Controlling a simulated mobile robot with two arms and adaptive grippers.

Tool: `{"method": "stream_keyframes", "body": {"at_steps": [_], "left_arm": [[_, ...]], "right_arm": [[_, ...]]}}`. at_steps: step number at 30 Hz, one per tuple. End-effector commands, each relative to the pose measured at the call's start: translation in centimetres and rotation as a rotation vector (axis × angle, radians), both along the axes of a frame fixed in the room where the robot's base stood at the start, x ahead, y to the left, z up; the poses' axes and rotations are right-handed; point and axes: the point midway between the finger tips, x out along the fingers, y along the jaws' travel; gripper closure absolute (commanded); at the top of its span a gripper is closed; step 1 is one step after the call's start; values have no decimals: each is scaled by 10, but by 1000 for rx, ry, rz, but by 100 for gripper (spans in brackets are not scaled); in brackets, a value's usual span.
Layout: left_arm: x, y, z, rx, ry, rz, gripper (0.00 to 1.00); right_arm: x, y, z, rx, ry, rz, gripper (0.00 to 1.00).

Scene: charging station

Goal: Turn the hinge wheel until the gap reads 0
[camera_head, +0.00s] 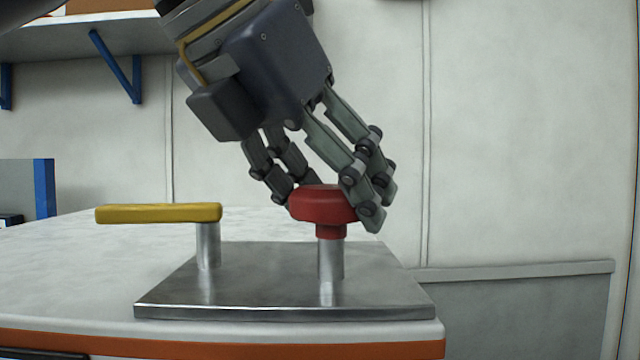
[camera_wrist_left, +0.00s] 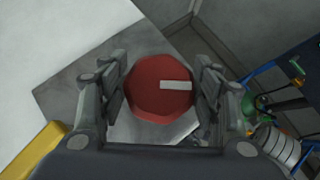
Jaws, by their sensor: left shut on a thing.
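The red wheel (camera_head: 322,205) sits on top of a short metal post on a steel plate (camera_head: 290,297). My left gripper (camera_head: 335,200) comes down from above, tilted, with its fingers shut on the two sides of the wheel. In the left wrist view the red wheel (camera_wrist_left: 160,88) lies between the two fingers of the left gripper (camera_wrist_left: 162,92), and a pale rectangular mark on its top points right. I see no gap reading in either view. My right gripper is not in view.
A yellow lever (camera_head: 158,213) stands on its own post to the left on the same plate. The plate rests near the front edge of a white counter (camera_head: 60,270) with an orange edge strip. A shelf with blue brackets (camera_head: 118,65) hangs at upper left.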

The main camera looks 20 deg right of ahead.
Motion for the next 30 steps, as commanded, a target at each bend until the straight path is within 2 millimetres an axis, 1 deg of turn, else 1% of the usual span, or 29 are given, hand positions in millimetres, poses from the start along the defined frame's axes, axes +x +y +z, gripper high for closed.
{"method": "stream_keyframes", "body": {"at_steps": [1, 6, 15, 21, 30], "left_arm": [[1, 1, 1, -1, 7, -44, 66], [1, 0, 3, -1, 7, -194, 66], [0, 0, 2, 2, 4, -398, 66], [0, 0, 1, 3, 1, -475, 66], [0, 0, 0, 3, -1, -512, 66]], "right_arm": [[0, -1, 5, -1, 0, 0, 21], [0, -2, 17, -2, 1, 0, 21], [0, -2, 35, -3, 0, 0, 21], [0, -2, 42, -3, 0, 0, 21], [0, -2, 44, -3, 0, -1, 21]]}}
